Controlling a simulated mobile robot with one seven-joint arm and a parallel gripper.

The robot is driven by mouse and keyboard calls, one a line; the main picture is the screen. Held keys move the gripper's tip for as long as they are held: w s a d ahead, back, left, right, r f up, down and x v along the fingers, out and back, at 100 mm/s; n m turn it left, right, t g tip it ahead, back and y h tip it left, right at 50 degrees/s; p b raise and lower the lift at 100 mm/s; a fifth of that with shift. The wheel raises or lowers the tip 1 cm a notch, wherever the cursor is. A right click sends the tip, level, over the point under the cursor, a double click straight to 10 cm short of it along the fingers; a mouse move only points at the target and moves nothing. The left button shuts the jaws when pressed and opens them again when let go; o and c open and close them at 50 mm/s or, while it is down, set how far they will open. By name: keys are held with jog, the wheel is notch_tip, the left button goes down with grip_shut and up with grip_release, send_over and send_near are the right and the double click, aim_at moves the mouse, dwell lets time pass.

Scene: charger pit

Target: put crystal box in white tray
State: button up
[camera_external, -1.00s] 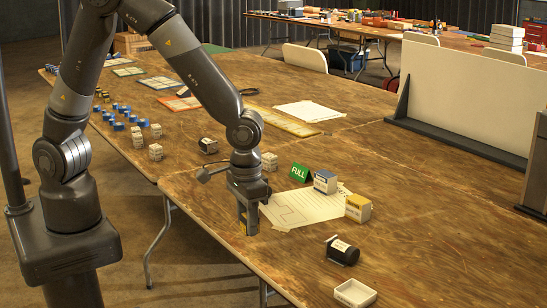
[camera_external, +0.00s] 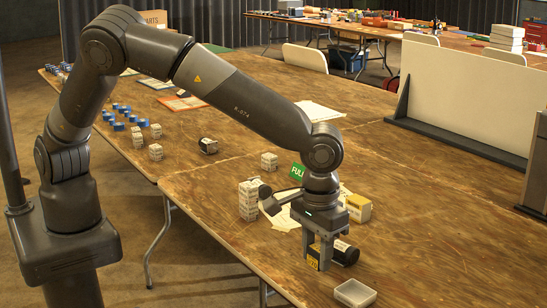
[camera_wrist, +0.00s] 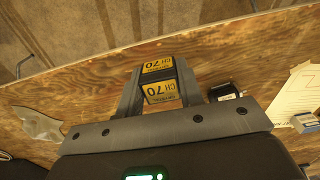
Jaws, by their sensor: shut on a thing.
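My gripper (camera_external: 319,255) points down over the near part of the table. It is shut on a black-and-yellow crystal box (camera_wrist: 158,82), marked "CH 70" in the wrist view. In the external view the box (camera_external: 316,259) shows partly between the fingers, near the table top; I cannot tell whether it is clear of the wood. The white tray (camera_external: 355,293) is a small shallow square dish, apparently empty, to the right and nearer the camera than my gripper.
A black canister (camera_external: 346,251) lies just behind and right of my fingers. A yellow-and-white box (camera_external: 358,208) stands farther back, near the partly hidden paper sheet and green FULL sign (camera_external: 298,172). A stack of pale boxes (camera_external: 248,201) stands to the left.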

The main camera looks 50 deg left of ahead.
jog(key=w+f, duration=0.2)
jog(key=w, duration=0.1)
jog(key=w+a+f, duration=0.1)
jog(key=w+f, duration=0.1)
jog(key=w, duration=0.2)
jog(key=w+a+f, duration=0.1)
jog(key=w+f, duration=0.1)
jog(key=w, duration=0.1)
jog(key=shift+w+a+f, duration=0.15)
jog(key=shift+w+f, duration=0.05)
jog(key=shift+w, duration=0.05)
jog(key=shift+f, duration=2.05)
jog(key=shift+f, duration=0.15)
jog(key=o, duration=1)
